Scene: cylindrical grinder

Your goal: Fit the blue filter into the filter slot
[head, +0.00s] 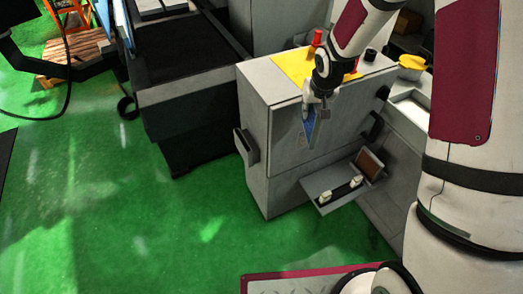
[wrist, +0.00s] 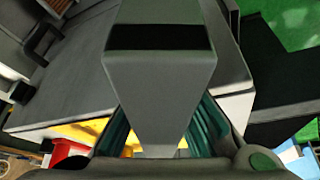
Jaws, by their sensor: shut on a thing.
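My gripper (head: 316,107) is in front of the upper part of the grey cabinet (head: 283,185). It is shut on the blue filter (head: 309,130), which shows as a narrow blue shape below the gripper against the cabinet's front. In the wrist view a grey tapered piece with a black band fills the middle. Teal ribbed surfaces show on both sides of it, and I cannot tell whether they belong to the filter. I cannot make out the filter slot, nor whether the filter touches the cabinet.
A tilted grey tray (head: 322,205) with white pieces and a brown block (head: 370,163) juts from the cabinet's lower front. A handle (head: 246,146) sticks out at its left. A red knob (head: 317,38) stands on the yellow top (head: 291,66). Green floor (head: 120,220) is clear at left.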

